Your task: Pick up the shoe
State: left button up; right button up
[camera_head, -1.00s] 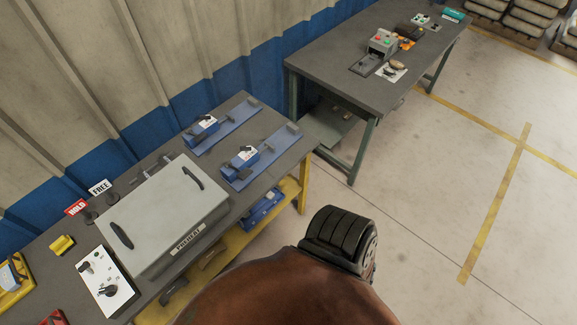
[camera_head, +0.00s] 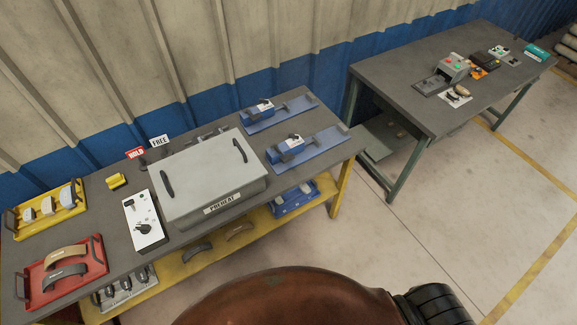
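Curved brake shoes lie in a red tray (camera_head: 88,274) at the left end of the near workbench: a tan shoe (camera_head: 66,256) and a dark shoe (camera_head: 64,277). More curved pieces lie on the yellow lower shelf, a dark shoe (camera_head: 197,252) and a tan-brown shoe (camera_head: 239,231). The frames do not show which shoe the task means. Neither of my grippers is in view.
The near workbench (camera_head: 100,205) carries a grey PREHEAT box (camera_head: 212,176), a white control panel (camera_head: 144,220), a yellow tray (camera_head: 75,226) and two blue fixtures (camera_head: 292,147). A second table (camera_head: 420,104) stands at the right. Open floor (camera_head: 345,238) lies in front.

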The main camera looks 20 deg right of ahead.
aim_at(49, 280)
jog(key=z, duration=0.75)
jog(key=i, duration=0.4)
jog(key=u, duration=0.5)
jog(key=k, duration=1.05)
jog(key=u, duration=1.95)
jog(key=i, duration=0.75)
jog(key=u, duration=0.4)
